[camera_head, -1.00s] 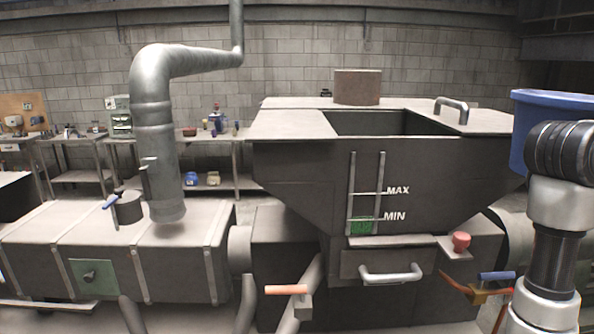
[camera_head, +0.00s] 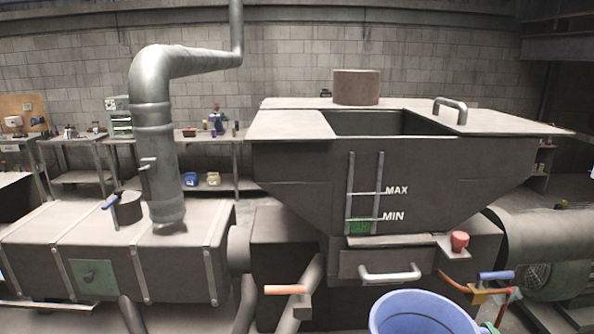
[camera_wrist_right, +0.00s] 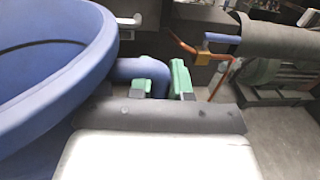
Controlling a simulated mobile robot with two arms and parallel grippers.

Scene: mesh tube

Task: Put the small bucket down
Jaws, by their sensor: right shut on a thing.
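The blue bucket (camera_head: 424,314) is at the bottom edge of the head view, right of centre, in front of the dark hopper (camera_head: 300,190). I look down into its open top, and its lower part is cut off. In the right wrist view the bucket (camera_wrist_right: 50,75) fills the left side. My right gripper (camera_wrist_right: 160,82) has its green-tipped fingers shut on the bucket's blue side handle. What is under the bucket is out of sight. My left gripper is not in view.
A drawer handle (camera_head: 390,274) and a red knob (camera_head: 459,241) are on the hopper's front. A valve with an orange lever (camera_head: 286,290) is left of the bucket, and one with a blue lever (camera_head: 496,275) is right of it. Bare floor shows at right in the wrist view.

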